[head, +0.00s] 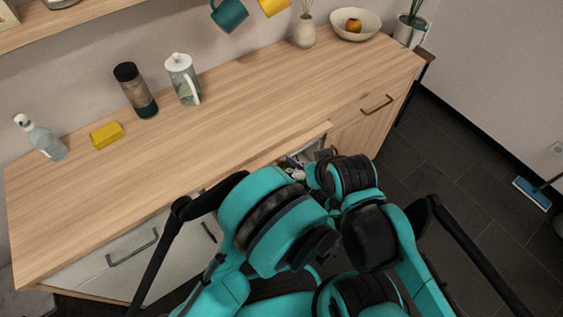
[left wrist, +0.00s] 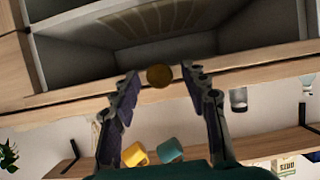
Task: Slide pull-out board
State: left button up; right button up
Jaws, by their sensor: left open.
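The pull-out board shows as a pale wooden strip (head: 305,139) at the front edge of the counter in the head view, its left part hidden by my arm. In the left wrist view a wooden edge (left wrist: 70,100), which looks like the board's front, runs across the picture with a round brown knob (left wrist: 159,75) on it. My left gripper (left wrist: 161,78) is open, with one finger on each side of the knob. I cannot tell if they touch it. My arm mostly hides this gripper in the head view. I see no right gripper.
On the counter (head: 225,130) stand a spray bottle (head: 45,142), yellow sponge (head: 106,135), dark jar (head: 136,90), white-lidded pitcher (head: 184,80), vase (head: 305,32) and bowl (head: 350,24). A grey-lined compartment (left wrist: 120,70) lies beside the knob.

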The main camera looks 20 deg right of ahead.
aim_at(276, 157)
pick_arm(q)
grip_shut()
jog(key=w, duration=0.1)
jog(key=w+a, duration=0.1)
jog(key=w, duration=0.2)
jog(key=shift+a, duration=0.3)
jog(key=shift+s, duration=0.1)
grip_release()
jog(key=v, duration=0.7)
jog(key=shift+d, duration=0.15)
